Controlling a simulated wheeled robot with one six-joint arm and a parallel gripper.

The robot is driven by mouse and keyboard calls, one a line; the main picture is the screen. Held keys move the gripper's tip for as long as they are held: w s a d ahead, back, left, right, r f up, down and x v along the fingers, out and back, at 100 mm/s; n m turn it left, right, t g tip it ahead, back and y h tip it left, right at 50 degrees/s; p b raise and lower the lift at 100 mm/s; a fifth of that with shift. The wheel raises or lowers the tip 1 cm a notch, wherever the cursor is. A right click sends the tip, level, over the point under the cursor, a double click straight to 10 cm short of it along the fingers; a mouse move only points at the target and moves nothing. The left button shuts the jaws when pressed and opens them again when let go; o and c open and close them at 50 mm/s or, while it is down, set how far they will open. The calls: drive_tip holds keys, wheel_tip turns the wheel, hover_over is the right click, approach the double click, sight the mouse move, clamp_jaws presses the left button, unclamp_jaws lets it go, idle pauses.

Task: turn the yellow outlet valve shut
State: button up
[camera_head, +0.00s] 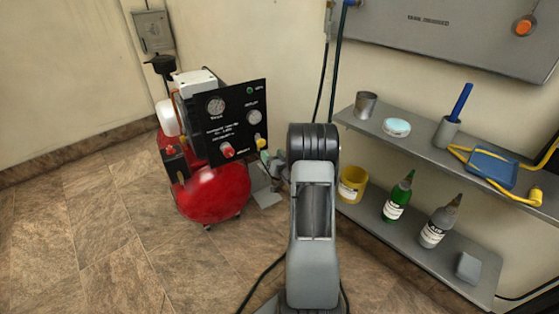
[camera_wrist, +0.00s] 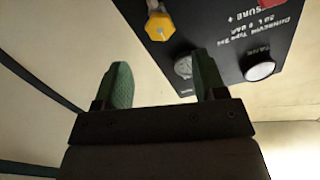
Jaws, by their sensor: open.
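The yellow outlet valve (camera_head: 260,141) is a small yellow knob at the lower right of the black panel (camera_head: 231,112) on the red compressor (camera_head: 213,193). In the wrist view the yellow valve (camera_wrist: 160,26) shows near the top, beyond and between my gripper's fingertips. My gripper (camera_wrist: 161,63) is open, with two green finger pads apart and nothing between them. The fingers look apart from the valve. The valve's turned position is hard to tell.
A red knob (camera_head: 227,150) sits left of the valve on the panel, which also bears gauges. To the right, a two-level metal shelf (camera_head: 408,236) holds a yellow tub (camera_head: 351,185), a green bottle (camera_head: 397,198) and other items. The tiled floor at left is clear.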

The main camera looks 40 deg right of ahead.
drive_tip(key=shift+s+a+p, duration=0.2)
drive_tip(key=shift+s, duration=1.1)
drive_tip(key=shift+s+a+p, duration=0.15)
drive_tip(key=shift+s+p, duration=0.05)
drive_tip(key=shift+s, duration=1.1)
drive_tip(key=shift+r, duration=0.1)
drive_tip(key=a+r+n+g+p, duration=0.1)
drive_tip(key=a+r+g+p, duration=0.1)
drive_tip(key=a+r+p, duration=0.45)
drive_tip(key=w+a+r+g+p, duration=0.15)
drive_tip(key=r+p, duration=0.25)
drive_tip(key=r, duration=0.6)
drive_tip(key=s+a+r+n+g+p, duration=0.1)
drive_tip(key=a+r+g+p, duration=0.2)
drive_tip(key=r+p, duration=0.4)
drive_tip(key=s+a+r+n+g+y+p, duration=0.2)
drive_tip(key=s+a+r+g+p, duration=0.5)
drive_tip(key=s+a+r+p, duration=0.6)
drive_tip(key=s+a+r, duration=0.5)
drive_tip(key=s+r, duration=0.1)
drive_tip(key=shift+s+r+n+y, duration=0.15)
drive_tip(key=shift+r+n+y, duration=0.15)
drive_tip(key=shift+r+n, duration=0.1)
drive_tip(key=shift+s+a+g, duration=0.25)
drive_tip(key=shift+s+g, duration=0.1)
drive_tip(key=shift+c, duration=0.2)
